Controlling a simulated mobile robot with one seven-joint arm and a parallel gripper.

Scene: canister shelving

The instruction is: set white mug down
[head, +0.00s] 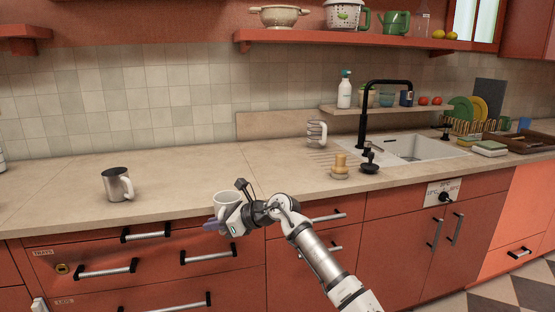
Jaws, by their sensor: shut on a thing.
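A white mug (226,201) is at my gripper (230,212), near the front edge of the countertop in the lower middle of the head view. My gripper is shut on the mug. The mug looks roughly upright, and its lower part is hidden by the gripper. I cannot tell whether it touches the counter edge. The beige countertop (75,197) runs across the view behind the gripper.
A steel mug (117,184) stands on the counter at left. A clear mug-like item (316,133), a wooden brush (340,167) and a black item (369,158) stand by the white sink (410,148). Counter between the steel mug and these is bare.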

